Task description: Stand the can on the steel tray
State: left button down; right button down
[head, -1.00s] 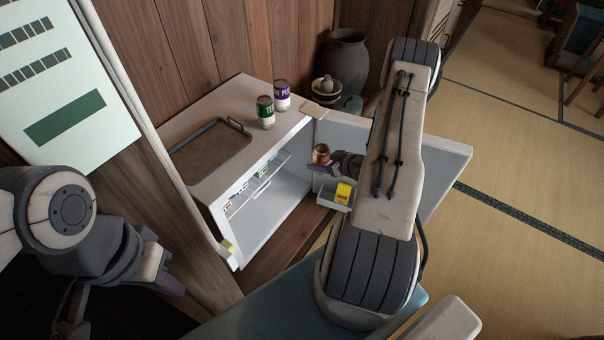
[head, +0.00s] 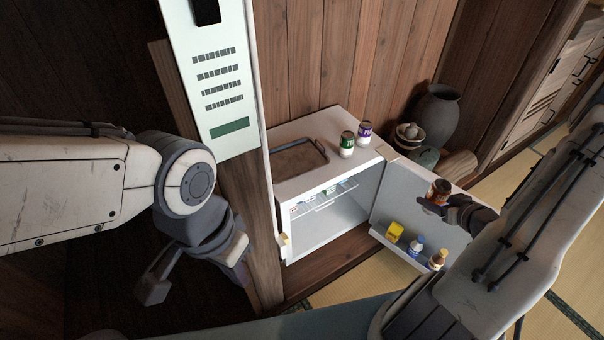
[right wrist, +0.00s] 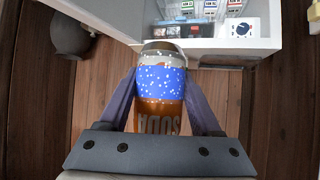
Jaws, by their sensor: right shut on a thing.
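My right gripper (head: 446,200) is shut on an orange-brown soda can (head: 438,188) in front of the open fridge door. In the right wrist view the can (right wrist: 161,85) shows a blue, white-speckled band and "SODA" lettering, between the two fingers of the gripper (right wrist: 160,100). The steel tray (head: 298,160), dark and shallow with a raised rim, lies on top of the small fridge, apart from the can. Nothing stands on it. My left gripper (head: 197,285) hangs at the left with its fingers apart, empty, away from the fridge.
A green can (head: 347,144) and a purple can (head: 365,133) stand on the fridge top right of the tray. The fridge door (head: 400,205) is open, with a yellow item (head: 396,229) and bottles on its shelf. A white panel (head: 215,90) rises at left; a dark pot (head: 436,115) stands behind.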

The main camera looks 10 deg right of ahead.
aim_at(285, 164)
jog(key=u, duration=0.05)
jog(key=k, duration=0.1)
jog(key=z, duration=1.35)
jog(key=i, duration=0.75)
jog(key=u, duration=2.45)
